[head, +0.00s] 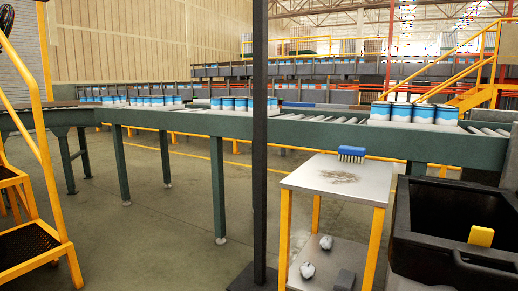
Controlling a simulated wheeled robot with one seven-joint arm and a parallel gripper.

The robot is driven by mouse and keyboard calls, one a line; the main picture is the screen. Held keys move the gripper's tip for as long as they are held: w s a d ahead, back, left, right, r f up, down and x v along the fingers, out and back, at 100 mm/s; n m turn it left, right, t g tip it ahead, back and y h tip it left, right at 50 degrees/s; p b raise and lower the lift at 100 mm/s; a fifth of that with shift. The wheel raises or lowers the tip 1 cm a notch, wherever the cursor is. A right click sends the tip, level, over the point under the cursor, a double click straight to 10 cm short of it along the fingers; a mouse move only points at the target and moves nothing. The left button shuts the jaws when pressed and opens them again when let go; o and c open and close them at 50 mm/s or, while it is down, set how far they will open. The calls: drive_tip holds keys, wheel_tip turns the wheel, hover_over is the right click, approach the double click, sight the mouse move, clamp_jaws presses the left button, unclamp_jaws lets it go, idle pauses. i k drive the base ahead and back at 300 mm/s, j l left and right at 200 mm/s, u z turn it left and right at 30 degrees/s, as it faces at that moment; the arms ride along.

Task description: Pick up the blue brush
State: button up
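The blue brush (352,151) sits at the back edge of the top of a small side table (371,189) with yellow legs. Nothing covers the brush in the head view. My gripper is not in view.
A black bin (455,262) with a yellow item (481,236) stands right of the table. A dark post (260,130) rises left of it. Crumpled pieces (308,270) lie on the lower shelf. A green roller conveyor (300,133) with cans runs behind. Yellow-railed steps (35,240) stand left.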

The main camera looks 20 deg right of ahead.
sight(351, 154)
drive_tip(key=i+j+u, duration=0.2)
drive_tip(key=i+u, duration=0.25)
drive_tip(key=i, duration=0.2)
drive_tip(key=i+u, duration=0.45)
drive_tip(key=i, duration=0.2)
drive_tip(key=i+z, duration=0.3)
drive_tip(key=i, duration=0.15)
drive_tip(key=i+j+z, duration=0.15)
drive_tip(key=i+z, duration=0.35)
drive_tip(key=z, duration=0.3)
drive_tip(key=i+z, duration=0.2)
drive_tip(key=z, duration=0.25)
drive_tip(key=i+j+z, duration=0.1)
drive_tip(key=z, duration=0.35)
drive_tip(key=i+j+z, duration=0.15)
drive_tip(key=z, duration=0.3)
drive_tip(key=i+j+z, duration=0.15)
drive_tip(key=z, duration=0.3)
